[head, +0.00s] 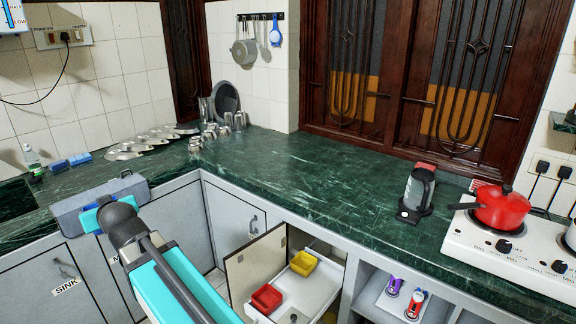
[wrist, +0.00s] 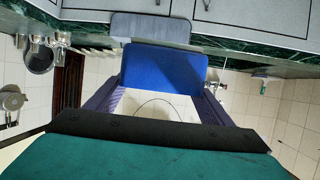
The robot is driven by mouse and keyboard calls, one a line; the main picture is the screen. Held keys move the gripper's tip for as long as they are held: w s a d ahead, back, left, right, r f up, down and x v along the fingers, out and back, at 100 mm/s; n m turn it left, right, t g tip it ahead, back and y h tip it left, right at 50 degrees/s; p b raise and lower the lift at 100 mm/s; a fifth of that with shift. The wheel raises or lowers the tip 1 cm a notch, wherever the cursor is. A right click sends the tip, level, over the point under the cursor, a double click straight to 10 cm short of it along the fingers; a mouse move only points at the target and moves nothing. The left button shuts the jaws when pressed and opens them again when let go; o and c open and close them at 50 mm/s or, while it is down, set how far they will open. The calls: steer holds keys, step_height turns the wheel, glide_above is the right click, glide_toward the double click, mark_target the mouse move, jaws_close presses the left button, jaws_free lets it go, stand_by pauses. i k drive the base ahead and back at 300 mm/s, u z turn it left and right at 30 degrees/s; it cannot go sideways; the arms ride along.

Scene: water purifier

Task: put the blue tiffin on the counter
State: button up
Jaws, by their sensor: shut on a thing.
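The blue tiffin (wrist: 165,68) shows in the wrist view, in the middle of the picture beyond the dark palm. My gripper (wrist: 160,92) is shut on it, with a jaw along each side. In the head view my gripper (head: 100,203) is at the lower left, in front of the left counter's edge near the sink. There its grey body hides nearly all of the tiffin. The green marble counter (head: 290,170) runs along the wall and round the corner. I cannot tell the exact gap between tiffin and counter.
A pull-out drawer (head: 321,284) stands open below the counter, holding a red box (head: 267,298) and a yellow box (head: 303,263). The counter's middle is clear.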

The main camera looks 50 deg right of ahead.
mark_target(322, 189)
steer(key=z, duration=0.75)
steer(key=i, duration=0.95)
steer(key=z, duration=0.1)
steer(key=k, duration=0.85)
steer(key=u, duration=0.15)
